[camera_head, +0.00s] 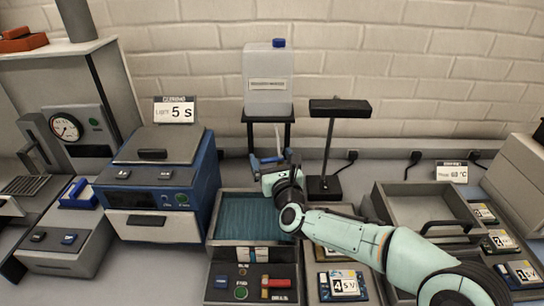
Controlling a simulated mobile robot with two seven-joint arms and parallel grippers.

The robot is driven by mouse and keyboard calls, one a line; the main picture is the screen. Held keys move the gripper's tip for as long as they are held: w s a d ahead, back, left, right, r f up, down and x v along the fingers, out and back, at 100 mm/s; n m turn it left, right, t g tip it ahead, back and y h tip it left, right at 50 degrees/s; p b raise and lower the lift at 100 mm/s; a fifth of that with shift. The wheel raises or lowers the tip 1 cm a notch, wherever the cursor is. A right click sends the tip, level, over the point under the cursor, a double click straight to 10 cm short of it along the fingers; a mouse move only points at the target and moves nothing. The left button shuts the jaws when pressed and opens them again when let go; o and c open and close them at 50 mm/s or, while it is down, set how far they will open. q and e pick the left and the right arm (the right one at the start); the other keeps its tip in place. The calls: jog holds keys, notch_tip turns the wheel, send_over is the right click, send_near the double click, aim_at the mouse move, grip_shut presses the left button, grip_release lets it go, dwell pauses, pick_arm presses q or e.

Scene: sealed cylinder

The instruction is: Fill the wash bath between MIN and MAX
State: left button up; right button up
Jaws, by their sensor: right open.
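The wash bath (213,222) is an open grey tray in the middle, with teal in its basin that looks like liquid. I cannot make out MIN or MAX marks. Behind it, a translucent jug (268,88) with a blue cap and a label stands on a black stand. A blue tap-like part (266,160) shows below the jug. My right gripper (264,172) is open at this blue part, above the bath's back edge. I cannot tell whether they touch. My right arm covers the bath's right side. My left gripper is out of view.
A panel (228,283) with a green button and a red handle sits in front of the bath. A blue machine (165,196) stands left, a black lamp-like post (326,150) behind right. A grey tray (428,203) and numbered cards (344,286) lie right.

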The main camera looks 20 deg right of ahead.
jog(key=shift+w, duration=0.1)
jog(key=c, duration=1.1)
jog(key=shift+o, duration=0.3)
jog(key=shift+w+a+f+m+h+b, duration=0.1)
jog(key=shift+m+h+b, duration=0.4)
jog(key=shift+h+b, duration=0.5)
jog(key=shift+m+h+b, duration=0.3)
jog(key=shift+b, duration=0.2)
jog(key=shift+w+m+g+h+b, duration=0.2)
jog(key=shift+m+g+h+b, duration=0.2)
jog(key=shift+m+h+b, duration=0.65)
jog(key=shift+h+p, duration=0.25)
jog(key=shift+p, duration=0.2)
jog(key=o, duration=1)
jog(key=shift+o, duration=0.2)
